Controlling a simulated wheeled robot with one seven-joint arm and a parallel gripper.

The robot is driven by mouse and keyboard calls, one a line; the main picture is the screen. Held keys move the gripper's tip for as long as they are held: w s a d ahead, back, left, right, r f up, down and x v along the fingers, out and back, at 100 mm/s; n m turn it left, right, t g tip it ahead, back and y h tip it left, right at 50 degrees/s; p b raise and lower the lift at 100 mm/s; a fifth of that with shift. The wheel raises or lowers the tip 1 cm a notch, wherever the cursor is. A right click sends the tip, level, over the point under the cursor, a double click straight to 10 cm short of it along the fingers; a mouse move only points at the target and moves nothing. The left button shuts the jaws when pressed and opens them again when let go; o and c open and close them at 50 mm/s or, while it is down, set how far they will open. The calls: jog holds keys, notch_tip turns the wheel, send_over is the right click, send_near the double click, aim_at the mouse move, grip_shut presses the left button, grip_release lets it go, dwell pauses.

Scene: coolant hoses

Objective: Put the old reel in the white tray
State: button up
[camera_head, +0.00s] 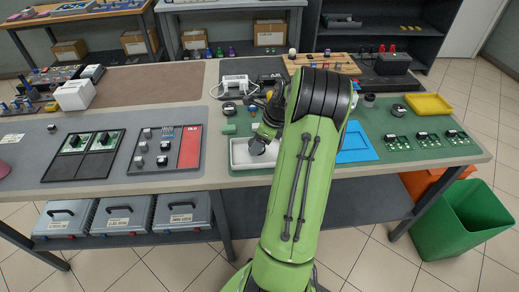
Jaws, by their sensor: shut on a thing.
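The white tray (240,160) lies on the near edge of the table, left of my green arm, which hides its right part. My gripper (262,137) points down over the tray. It is shut on a small dark round thing that looks like the old reel (257,148), though it is small and partly covered by the gripper. The reel shows against the tray's inside; I cannot tell whether it touches the tray floor.
A blue tray (356,146) lies right of my arm, and a yellow tray (429,105) farther right. A dark round part (229,108) lies behind the white tray. A panel with a red strip (189,147) is to the left. A green bin (460,220) stands on the floor.

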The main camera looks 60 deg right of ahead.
jog(key=shift+f, duration=0.95)
jog(key=shift+r, duration=0.15)
jog(key=o, duration=1.1)
jog(key=shift+o, duration=0.2)
